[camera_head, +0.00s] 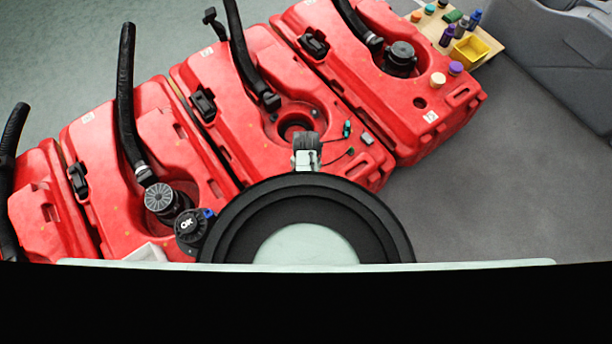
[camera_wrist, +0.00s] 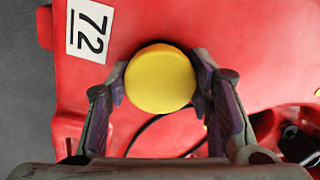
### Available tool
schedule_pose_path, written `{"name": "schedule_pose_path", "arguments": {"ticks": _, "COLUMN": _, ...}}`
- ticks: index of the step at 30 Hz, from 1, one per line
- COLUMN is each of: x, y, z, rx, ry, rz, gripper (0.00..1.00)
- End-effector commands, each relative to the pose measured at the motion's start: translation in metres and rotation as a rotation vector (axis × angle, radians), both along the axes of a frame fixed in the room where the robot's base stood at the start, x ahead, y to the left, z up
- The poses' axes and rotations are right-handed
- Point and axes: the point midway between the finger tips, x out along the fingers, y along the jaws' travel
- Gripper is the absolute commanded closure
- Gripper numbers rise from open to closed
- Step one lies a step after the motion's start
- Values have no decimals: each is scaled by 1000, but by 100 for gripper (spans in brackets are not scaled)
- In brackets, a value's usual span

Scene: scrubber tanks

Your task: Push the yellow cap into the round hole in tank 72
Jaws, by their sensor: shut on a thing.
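The round yellow cap (camera_wrist: 160,77) is held between the two fingertips of my gripper (camera_wrist: 161,82) in the wrist view, its flat face toward the camera. Behind it is the red tank 72 (camera_wrist: 240,35), with its white "72" label (camera_wrist: 89,31) at upper left of the cap. No round hole shows on this tank in the wrist view; the cap covers the surface behind it. I cannot tell whether the cap touches the tank. In the head view my arm covers the lower middle, and neither the gripper's fingers nor the cap can be made out.
Several red tanks with black hoses (camera_head: 128,95) stand side by side. A wooden board (camera_head: 478,52) with small coloured caps and a yellow box (camera_head: 470,50) lies at upper right. A black "OK" knob (camera_head: 188,226) sits left of my arm. Grey floor (camera_head: 500,170) at right is clear.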

Motion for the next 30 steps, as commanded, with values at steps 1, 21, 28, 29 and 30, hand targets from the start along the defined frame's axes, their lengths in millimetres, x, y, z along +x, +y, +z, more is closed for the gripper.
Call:
{"name": "schedule_pose_path", "arguments": {"ticks": 1, "x": 0, "y": 0, "z": -3, "rx": 1, "ry": -2, "rz": 1, "gripper": 71}}
{"name": "schedule_pose_path", "arguments": {"ticks": 21, "x": 0, "y": 0, "z": -2, "rx": 0, "ry": 0, "rz": 0, "gripper": 27}}
{"name": "schedule_pose_path", "arguments": {"ticks": 28, "x": 0, "y": 0, "z": -1, "rx": 0, "ry": 0, "rz": 0, "gripper": 12}}
{"name": "schedule_pose_path", "arguments": {"ticks": 29, "x": 0, "y": 0, "z": -1, "rx": 1, "ry": -1, "rz": 0, "gripper": 10}}
{"name": "schedule_pose_path", "arguments": {"ticks": 30, "x": 0, "y": 0, "z": -1, "rx": 1, "ry": -1, "rz": 0, "gripper": 7}}
